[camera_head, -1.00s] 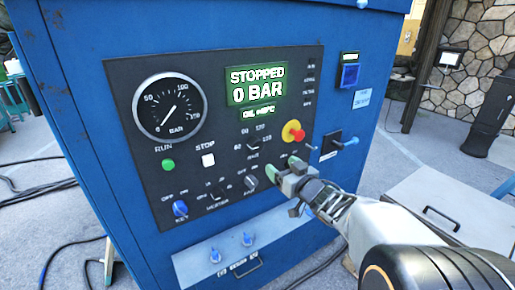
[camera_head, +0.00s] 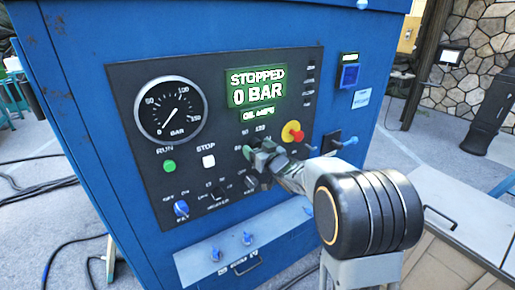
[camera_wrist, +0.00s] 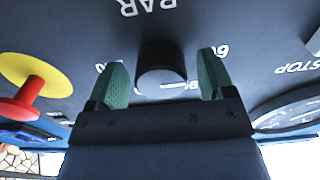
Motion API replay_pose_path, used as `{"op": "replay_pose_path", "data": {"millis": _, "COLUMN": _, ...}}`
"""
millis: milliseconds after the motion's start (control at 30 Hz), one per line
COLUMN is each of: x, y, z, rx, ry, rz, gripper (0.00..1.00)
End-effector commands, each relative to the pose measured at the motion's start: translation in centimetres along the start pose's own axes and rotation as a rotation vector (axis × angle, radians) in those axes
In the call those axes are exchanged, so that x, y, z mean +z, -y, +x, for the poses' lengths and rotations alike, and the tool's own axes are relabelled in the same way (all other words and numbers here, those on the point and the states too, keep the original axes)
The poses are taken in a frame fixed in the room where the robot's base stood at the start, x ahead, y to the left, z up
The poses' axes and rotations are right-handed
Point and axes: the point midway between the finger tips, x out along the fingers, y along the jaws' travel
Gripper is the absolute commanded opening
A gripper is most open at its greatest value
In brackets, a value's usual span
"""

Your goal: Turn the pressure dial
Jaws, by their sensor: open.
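The pressure dial is a black round knob (camera_wrist: 162,70) with a white mark, seen in the wrist view with printed numbers around it. It sits on the black control panel (camera_head: 300,62) of the blue cabinet. My gripper (camera_head: 249,154) is open in front of the panel. In the wrist view its two green fingertips stand on either side of the dial, with a gap on each side. I cannot tell how deep they reach along it. In the head view my gripper hides most of the dial. The green display (camera_head: 256,88) reads STOPPED, 0 BAR.
A red and yellow stop button (camera_head: 293,133) sticks out just right of my gripper. A switch handle (camera_head: 340,143) juts out further right. The gauge (camera_head: 171,109), green run button (camera_head: 169,166) and white stop button (camera_head: 208,161) lie to the left.

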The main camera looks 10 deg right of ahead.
Motion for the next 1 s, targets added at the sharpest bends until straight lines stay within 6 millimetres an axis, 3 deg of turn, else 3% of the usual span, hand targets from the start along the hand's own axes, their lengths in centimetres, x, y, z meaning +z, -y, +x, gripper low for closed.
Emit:
{"op": "replay_pose_path", "data": {"millis": 267, "x": 0.01, "y": 0.0, "z": 0.11, "rx": 0.0, "ry": 0.0, "rz": 0.0, "gripper": 0.75}}
{"op": "replay_pose_path", "data": {"millis": 800, "x": 0.01, "y": -0.01, "z": 0.08, "rx": 0.0, "ry": 0.0, "rz": 0.0, "gripper": 0.26}}
{"op": "replay_pose_path", "data": {"millis": 1000, "x": -0.03, "y": 0.0, "z": 0.09, "rx": 0.0, "ry": 0.0, "rz": 0.016, "gripper": 0.26}}
